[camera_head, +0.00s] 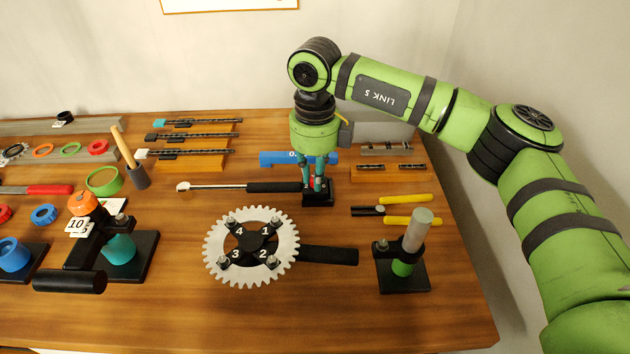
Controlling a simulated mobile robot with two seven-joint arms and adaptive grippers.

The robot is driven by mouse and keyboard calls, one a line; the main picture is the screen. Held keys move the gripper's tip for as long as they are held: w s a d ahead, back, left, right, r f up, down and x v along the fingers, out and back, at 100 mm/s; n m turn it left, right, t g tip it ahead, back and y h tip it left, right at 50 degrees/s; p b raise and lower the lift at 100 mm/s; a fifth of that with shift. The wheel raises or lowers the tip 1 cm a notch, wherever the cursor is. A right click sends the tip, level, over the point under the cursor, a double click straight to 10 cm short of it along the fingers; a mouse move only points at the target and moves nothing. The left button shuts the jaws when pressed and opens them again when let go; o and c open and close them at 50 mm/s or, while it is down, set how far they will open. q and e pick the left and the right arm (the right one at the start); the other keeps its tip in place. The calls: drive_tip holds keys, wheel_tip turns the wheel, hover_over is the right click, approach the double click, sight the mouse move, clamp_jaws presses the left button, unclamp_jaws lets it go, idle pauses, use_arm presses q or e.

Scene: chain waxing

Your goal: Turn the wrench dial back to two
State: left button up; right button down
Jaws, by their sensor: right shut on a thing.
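The wrench (240,187) lies across the table with its silver head at the left and its black handle pointing right. A small black block (319,198) stands at the handle's right end. My right gripper (318,187) points straight down over this block, with its teal fingers shut on a small part there, which looks like the wrench dial. A bit of red shows between the fingers. The fingers hide most of the dial, and its number cannot be read. My left gripper is not in view.
A toothed chainring (215,262) with bolts numbered 1 to 4 lies in front, with a black handle to its right. A black stand with a grey-topped post (415,232) and yellow-handled pliers (408,198) are at the right. A blue cylinder (275,158) lies behind the wrench.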

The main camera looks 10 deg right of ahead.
drive_tip(key=n+b, duration=0.1)
drive_tip(key=n, duration=0.1)
drive_tip(key=shift+f+n, duration=0.1)
drive_tip(key=shift+n, duration=0.3)
drive_tip(key=n+b, duration=0.1)
drive_tip(key=n, duration=0.1)
drive_tip(key=shift+n, duration=0.4)
drive_tip(key=n+b, duration=0.1)
drive_tip(key=n, duration=0.3)
drive_tip(key=shift+n+b, duration=0.3)
drive_tip(key=shift+n, duration=0.4)
drive_tip(key=c, duration=1.2)
unclamp_jaws()
drive_tip(key=shift+o, duration=0.2)
